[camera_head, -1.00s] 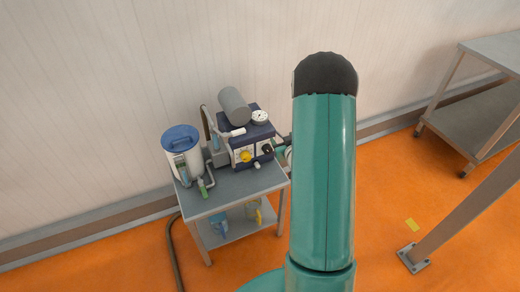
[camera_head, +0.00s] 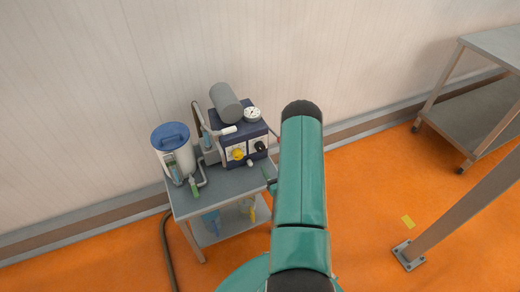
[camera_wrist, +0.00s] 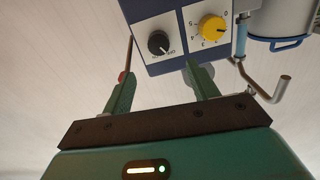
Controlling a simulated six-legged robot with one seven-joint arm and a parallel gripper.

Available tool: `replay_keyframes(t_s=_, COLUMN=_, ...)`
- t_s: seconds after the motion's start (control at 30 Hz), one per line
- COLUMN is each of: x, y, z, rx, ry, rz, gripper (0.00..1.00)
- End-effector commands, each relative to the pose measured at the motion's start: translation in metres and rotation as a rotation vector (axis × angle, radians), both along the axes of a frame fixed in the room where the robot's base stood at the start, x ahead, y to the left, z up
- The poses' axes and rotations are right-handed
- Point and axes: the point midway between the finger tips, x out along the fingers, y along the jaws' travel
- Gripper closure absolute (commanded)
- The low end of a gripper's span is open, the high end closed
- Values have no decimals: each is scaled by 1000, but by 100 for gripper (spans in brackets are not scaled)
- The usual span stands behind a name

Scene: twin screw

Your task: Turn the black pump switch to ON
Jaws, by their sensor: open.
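The black pump switch (camera_head: 261,146) is a round knob on the white front panel of the blue pump unit (camera_head: 238,122). In the wrist view, which shows the panel upside down, the black switch (camera_wrist: 158,42) has a white mark that appears to point toward the "OFF" lettering. A yellow numbered dial (camera_wrist: 213,28) sits beside it. My gripper (camera_wrist: 163,82) is open, its two green fingers apart and empty. The switch appears beyond and between the fingertips, with no visible contact. In the head view, my arm hides most of the gripper.
The pump stands on a grey cart (camera_head: 232,184) against the wall. A white container with a blue lid (camera_head: 171,136) stands to its left. A grey cylinder (camera_head: 225,102) and a gauge (camera_head: 252,114) top the pump.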

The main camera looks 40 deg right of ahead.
Motion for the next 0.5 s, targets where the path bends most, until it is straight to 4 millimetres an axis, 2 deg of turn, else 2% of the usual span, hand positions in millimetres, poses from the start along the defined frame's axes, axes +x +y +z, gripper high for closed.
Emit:
replay_keyframes(t_s=0.3, x=63, y=-19, z=1, rx=-2, ry=-3, rz=2, gripper=41)
replay_keyframes(t_s=0.5, x=97, y=-29, z=1, rx=-2, ry=-1, rz=4, gripper=41)
